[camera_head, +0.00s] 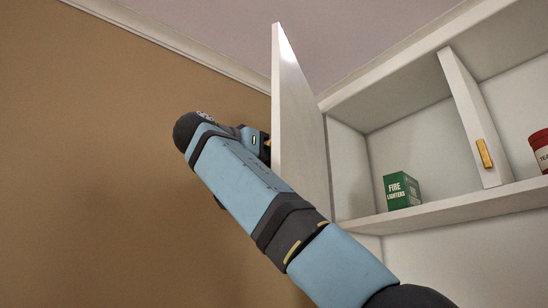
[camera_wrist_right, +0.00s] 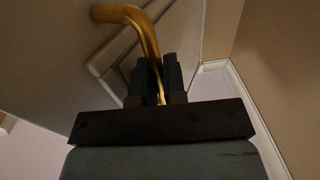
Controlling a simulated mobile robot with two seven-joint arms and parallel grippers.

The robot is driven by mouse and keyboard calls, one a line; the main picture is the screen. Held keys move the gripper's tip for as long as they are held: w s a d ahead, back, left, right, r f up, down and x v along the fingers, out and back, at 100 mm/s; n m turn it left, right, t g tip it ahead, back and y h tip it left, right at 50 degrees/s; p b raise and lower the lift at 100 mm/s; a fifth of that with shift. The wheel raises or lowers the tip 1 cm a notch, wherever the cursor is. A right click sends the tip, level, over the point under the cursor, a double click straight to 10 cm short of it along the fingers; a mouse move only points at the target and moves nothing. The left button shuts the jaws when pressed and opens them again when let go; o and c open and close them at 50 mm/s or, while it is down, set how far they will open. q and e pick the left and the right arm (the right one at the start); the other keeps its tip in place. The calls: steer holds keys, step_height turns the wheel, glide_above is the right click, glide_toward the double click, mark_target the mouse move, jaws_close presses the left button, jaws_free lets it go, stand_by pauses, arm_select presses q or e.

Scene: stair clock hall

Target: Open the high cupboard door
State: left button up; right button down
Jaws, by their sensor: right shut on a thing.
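The high cupboard door (camera_head: 300,125) is a white panel. In the head view it stands swung out from the cupboard, seen nearly edge-on, and the space behind it is exposed. My right gripper (camera_wrist_right: 155,68) is shut on the door's curved brass handle (camera_wrist_right: 130,15), which passes between its fingers in the wrist view. In the head view my right arm reaches up from the lower right to the door's left face. The gripper there is mostly hidden by the door edge and my wrist. My left gripper is in neither view.
The white cupboard shelf (camera_head: 450,207) holds a green fire lighters box (camera_head: 401,190) and a red tin (camera_head: 541,148). A white upright (camera_head: 470,115) with a brass piece (camera_head: 484,153) stands between them. A brown wall (camera_head: 90,150) is at the left, with free room before it.

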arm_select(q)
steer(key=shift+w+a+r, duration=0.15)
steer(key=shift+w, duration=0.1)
arm_select(e)
steer(key=shift+r, duration=0.1)
steer(key=c, duration=1.5)
jaws_free()
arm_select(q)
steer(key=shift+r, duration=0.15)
arm_select(e)
steer(key=shift+s+d, duration=0.1)
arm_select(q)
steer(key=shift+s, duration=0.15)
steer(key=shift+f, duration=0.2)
